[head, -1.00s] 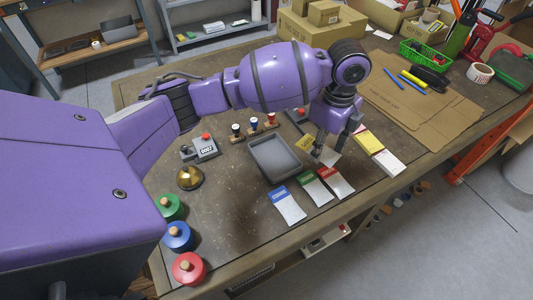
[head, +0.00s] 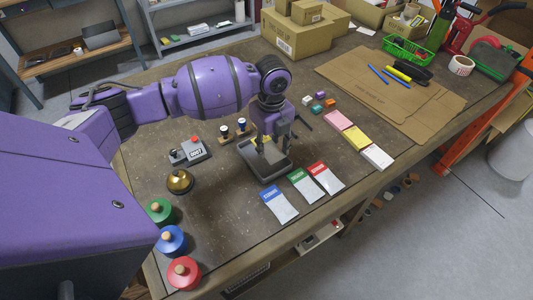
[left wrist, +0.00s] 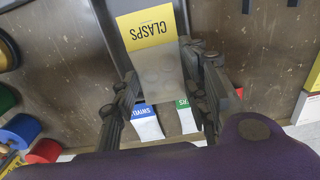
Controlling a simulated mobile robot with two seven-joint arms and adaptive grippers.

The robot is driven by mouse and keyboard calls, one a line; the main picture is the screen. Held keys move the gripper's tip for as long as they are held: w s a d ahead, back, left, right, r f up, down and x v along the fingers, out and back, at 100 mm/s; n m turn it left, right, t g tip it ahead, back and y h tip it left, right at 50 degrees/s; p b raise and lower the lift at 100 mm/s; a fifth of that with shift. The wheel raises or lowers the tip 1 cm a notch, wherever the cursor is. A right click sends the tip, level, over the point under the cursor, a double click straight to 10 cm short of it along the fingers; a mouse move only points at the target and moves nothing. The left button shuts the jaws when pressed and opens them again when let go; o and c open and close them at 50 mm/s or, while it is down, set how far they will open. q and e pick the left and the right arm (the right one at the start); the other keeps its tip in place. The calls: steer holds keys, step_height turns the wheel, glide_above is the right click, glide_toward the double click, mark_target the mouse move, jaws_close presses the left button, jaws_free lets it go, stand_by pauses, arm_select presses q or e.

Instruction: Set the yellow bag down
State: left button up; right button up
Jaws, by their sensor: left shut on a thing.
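The yellow bag, labelled CLASPS, has a yellow top and a clear lower part in the left wrist view (left wrist: 146,29). My left gripper (left wrist: 160,68) is shut on it, with a finger at each side. In the head view the bag (head: 261,141) is a small yellow patch, mostly hidden behind my left gripper (head: 272,146), which points down over the grey tray (head: 264,176). I cannot tell whether the bag touches the tray floor. My right gripper is not in view.
Blue (head: 279,204), green (head: 305,186) and red (head: 326,178) labelled bags lie in front of the tray. Pink (head: 338,120), yellow (head: 357,137) and white (head: 377,157) pads lie to the right. A bell (head: 180,181) and a button box (head: 190,151) stand to the left.

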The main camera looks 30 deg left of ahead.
mark_target(267, 148)
arm_select(q)
steer(key=shift+s+a+f, duration=0.1)
steer(key=shift+a+f, duration=0.2)
steer(key=shift+f, duration=0.1)
steer(key=shift+a+f, duration=0.15)
steer(key=shift+f, duration=0.75)
steer(key=shift+a+f, duration=0.1)
steer(key=shift+f, duration=0.75)
steer(key=shift+f, duration=0.1)
steer(key=shift+f, duration=0.15)
steer(key=o, duration=1)
step_height(267, 148, up, 12)
steer(key=shift+r, duration=0.25)
